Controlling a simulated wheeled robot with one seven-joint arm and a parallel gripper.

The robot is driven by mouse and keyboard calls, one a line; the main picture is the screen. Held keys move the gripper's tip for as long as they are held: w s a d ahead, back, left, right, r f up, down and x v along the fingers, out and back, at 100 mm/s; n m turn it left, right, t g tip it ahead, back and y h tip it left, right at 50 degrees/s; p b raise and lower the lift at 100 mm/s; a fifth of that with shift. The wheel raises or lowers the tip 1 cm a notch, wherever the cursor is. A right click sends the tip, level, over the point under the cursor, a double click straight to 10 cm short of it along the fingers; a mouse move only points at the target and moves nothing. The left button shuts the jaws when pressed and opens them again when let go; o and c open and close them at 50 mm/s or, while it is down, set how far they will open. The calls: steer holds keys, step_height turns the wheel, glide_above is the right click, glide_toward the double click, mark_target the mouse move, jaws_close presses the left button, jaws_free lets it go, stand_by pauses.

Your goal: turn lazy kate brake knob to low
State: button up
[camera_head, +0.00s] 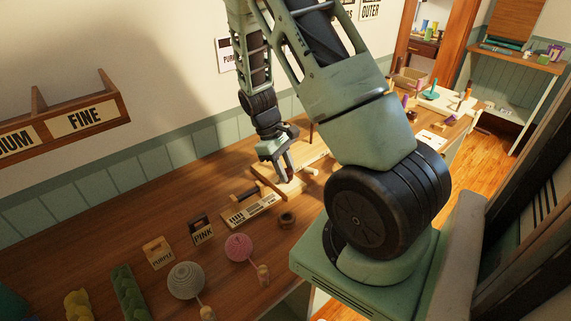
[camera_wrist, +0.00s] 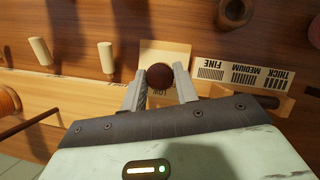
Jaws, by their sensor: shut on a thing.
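My gripper (camera_head: 284,174) reaches down to the wooden lazy kate (camera_head: 291,186) on the workbench. In the wrist view, a dark brown round knob (camera_wrist: 159,77) sits between the two grey fingers of my gripper (camera_wrist: 160,70), which are shut on it. It looks like the brake knob. A pale wooden plate (camera_wrist: 178,52) lies around and behind the knob. In the head view my fingers hide the knob.
A card marked fine, medium and thick (camera_wrist: 245,76) lies to the right.

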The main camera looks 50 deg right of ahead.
steer(key=m+y+p, duration=0.1)
steer(key=m, duration=0.2)
steer(key=m+y, duration=0.1)
steer(key=m, duration=0.2)
steer(key=shift+d+t+p, duration=0.2)
steer(key=shift+t+p, duration=0.1)
steer(key=shift+p, duration=0.1)
steer(key=shift+m+y, duration=0.3)
steer(key=shift+m, duration=0.1)
steer(key=o, duration=1)
steer(key=shift+c, duration=0.2)
steer(key=b+v, duration=0.1)
steer(key=v, duration=1.6)
steer(key=shift+r, duration=0.25)
steer(key=shift+a, duration=0.1)
